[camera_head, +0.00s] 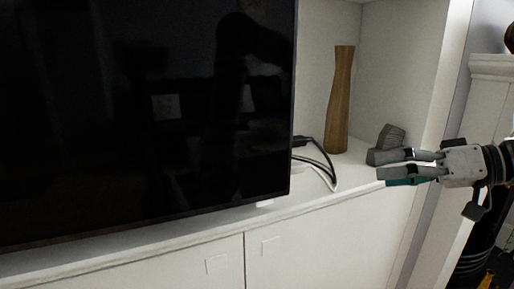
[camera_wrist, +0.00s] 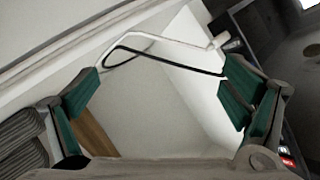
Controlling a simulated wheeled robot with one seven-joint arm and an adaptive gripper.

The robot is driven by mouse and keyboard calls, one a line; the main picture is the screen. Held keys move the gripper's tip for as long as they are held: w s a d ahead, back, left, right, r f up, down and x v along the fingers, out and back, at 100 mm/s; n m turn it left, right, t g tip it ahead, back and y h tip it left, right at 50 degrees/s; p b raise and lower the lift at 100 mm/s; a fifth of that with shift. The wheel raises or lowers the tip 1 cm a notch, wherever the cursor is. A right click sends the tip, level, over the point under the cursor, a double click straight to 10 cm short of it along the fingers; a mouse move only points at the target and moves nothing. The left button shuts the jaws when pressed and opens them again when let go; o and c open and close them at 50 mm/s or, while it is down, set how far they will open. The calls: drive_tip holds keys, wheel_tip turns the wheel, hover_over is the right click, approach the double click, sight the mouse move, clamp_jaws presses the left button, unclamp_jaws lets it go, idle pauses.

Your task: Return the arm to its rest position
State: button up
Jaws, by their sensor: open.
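My gripper (camera_head: 381,165) reaches in from the right in the head view, at the front of the white shelf (camera_head: 310,196). Its fingers point left, towards the television. In the wrist view my gripper (camera_wrist: 163,85) has its green-padded fingers wide apart, with nothing held between them. A grey ribbed object (camera_head: 392,135) shows just behind the fingers in the head view, partly hidden by them. It also appears at the left edge of the wrist view (camera_wrist: 20,140). I cannot tell whether the gripper touches it.
A tall brown wooden vase (camera_head: 341,100) stands on the shelf, left of the gripper. A large black television (camera_head: 140,110) fills the left. Black and white cables (camera_head: 325,165) lie between television and vase. A white upright panel (camera_head: 440,110) bounds the shelf at right.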

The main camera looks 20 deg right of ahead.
drive_tip(key=s+a+f+g+h, duration=0.1)
drive_tip(key=s+a+f+g, duration=0.2)
drive_tip(key=a, duration=0.6)
drive_tip(key=s+a+f+g, duration=0.1)
drive_tip(key=s+a+g, duration=0.4)
drive_tip(key=a, duration=0.5)
drive_tip(key=s+f+g+h, duration=0.2)
drive_tip(key=s+f+h, duration=0.4)
drive_tip(key=s+h, duration=0.3)
wheel_tip(320, 180, up, 28)
drive_tip(key=s+t+p, duration=0.1)
drive_tip(key=t+p, duration=0.2)
drive_tip(key=p, duration=2.3)
drive_tip(key=shift+s+r+m+y+p, duration=0.15)
drive_tip(key=shift+m+y+p, duration=0.15)
drive_tip(key=shift+m+p, duration=0.1)
